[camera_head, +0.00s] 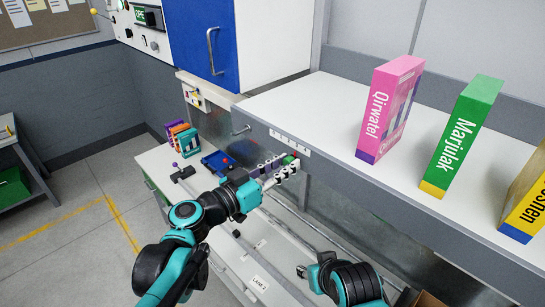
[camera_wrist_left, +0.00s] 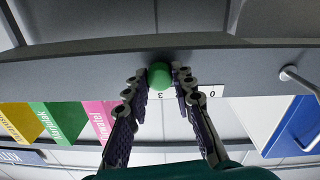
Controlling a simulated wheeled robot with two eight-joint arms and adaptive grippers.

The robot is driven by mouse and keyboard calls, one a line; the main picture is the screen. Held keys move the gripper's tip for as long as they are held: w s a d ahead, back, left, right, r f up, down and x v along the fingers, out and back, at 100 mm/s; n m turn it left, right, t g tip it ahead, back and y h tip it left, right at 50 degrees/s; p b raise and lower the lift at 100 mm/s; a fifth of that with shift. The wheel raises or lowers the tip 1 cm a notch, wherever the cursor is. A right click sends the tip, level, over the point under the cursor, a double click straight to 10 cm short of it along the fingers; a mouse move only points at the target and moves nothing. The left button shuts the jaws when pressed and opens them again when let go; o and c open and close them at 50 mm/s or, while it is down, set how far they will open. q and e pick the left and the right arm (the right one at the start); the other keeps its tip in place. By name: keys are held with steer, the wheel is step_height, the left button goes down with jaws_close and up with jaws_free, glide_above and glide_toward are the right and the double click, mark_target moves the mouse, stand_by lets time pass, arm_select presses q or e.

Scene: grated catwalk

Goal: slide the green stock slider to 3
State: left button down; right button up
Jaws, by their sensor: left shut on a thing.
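The green stock slider is a round green knob (camera_wrist_left: 160,76) on the front edge of the grey shelf. It also shows in the head view (camera_head: 289,159), partly hidden by fingers. My left gripper (camera_head: 285,167) reaches up to it, and in the wrist view its fingers (camera_wrist_left: 160,80) are closed around the knob from both sides. A white number strip (camera_head: 290,144) is fixed to the shelf edge. In the wrist view, upside down, the 3 shows right by the knob and the 0 lies to its right. My right arm (camera_head: 350,283) is low in the head view; its finger opening is unclear.
Pink (camera_head: 388,105), green (camera_head: 461,135) and yellow (camera_head: 525,200) boxes stand on the shelf. A blue-fronted cabinet (camera_head: 205,40) with a handle is at its left end. Below is a white counter (camera_head: 160,160) with small boxes and a blue tray (camera_head: 217,162).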

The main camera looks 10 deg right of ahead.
arm_select(q)
steer(key=shift+s, duration=0.1)
steer(key=c, duration=1.3)
jaws_free()
steer(key=shift+o, duration=0.2)
steer(key=v, duration=1.2)
